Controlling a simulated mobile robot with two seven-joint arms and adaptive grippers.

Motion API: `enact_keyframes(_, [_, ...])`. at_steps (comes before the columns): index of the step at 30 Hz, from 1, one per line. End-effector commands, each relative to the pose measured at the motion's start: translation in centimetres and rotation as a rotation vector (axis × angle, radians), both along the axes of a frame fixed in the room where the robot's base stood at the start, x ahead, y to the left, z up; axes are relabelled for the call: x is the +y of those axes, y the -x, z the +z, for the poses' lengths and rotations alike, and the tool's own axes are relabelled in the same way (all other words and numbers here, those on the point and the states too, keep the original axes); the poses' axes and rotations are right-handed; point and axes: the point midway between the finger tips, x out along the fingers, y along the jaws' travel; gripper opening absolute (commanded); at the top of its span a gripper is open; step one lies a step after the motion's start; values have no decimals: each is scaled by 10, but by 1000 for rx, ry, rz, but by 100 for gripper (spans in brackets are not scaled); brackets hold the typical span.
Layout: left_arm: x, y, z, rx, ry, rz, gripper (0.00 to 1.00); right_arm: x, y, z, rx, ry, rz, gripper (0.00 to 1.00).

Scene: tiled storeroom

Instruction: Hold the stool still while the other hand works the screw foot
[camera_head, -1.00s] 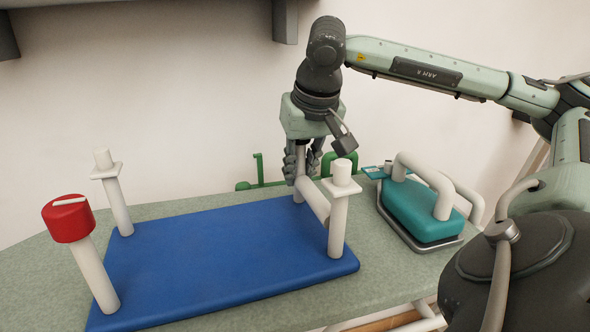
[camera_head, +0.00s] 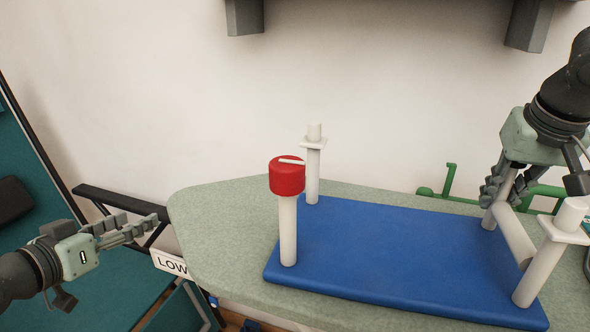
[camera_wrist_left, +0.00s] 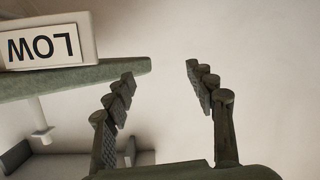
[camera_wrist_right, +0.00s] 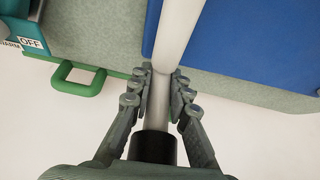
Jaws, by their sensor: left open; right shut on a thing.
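The stool lies upside down, its blue seat (camera_head: 390,250) on the bench and its white legs pointing up. The red screw foot (camera_head: 287,178) sits on top of the near left leg (camera_head: 288,232), with a thin white bar across its top. My right gripper (camera_head: 502,192) is shut on the far right leg, which shows between its fingers in the right wrist view (camera_wrist_right: 160,100). My left gripper (camera_head: 157,221) is open and empty, left of the bench and apart from the screw foot. In the left wrist view its fingers (camera_wrist_left: 158,72) are spread with nothing between them.
The grey-green bench (camera_head: 225,225) has a bare left end. A sign reading LOW (camera_head: 172,264) hangs below its left edge, close to my left gripper. Green pipework (camera_head: 450,180) stands behind my right gripper. Dark brackets (camera_head: 243,17) hang on the wall above.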

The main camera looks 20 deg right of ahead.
Motion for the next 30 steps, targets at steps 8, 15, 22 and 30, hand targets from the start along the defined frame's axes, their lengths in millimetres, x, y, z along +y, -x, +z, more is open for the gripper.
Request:
enact_keyframes(8, [-110,128,127,-191,127,-542,56,2,2,-3,10,-5,4,0])
enact_keyframes(15, [-136,197,160,-300,131,-770,56,2,2,-4,10,-5,4,0])
enact_keyframes(22, [-161,198,163,-312,135,-793,56,2,2,-4,10,-5,4,0])
enact_keyframes(30, [-213,183,163,-309,137,-791,56,2,2,-4,10,-5,4,0])
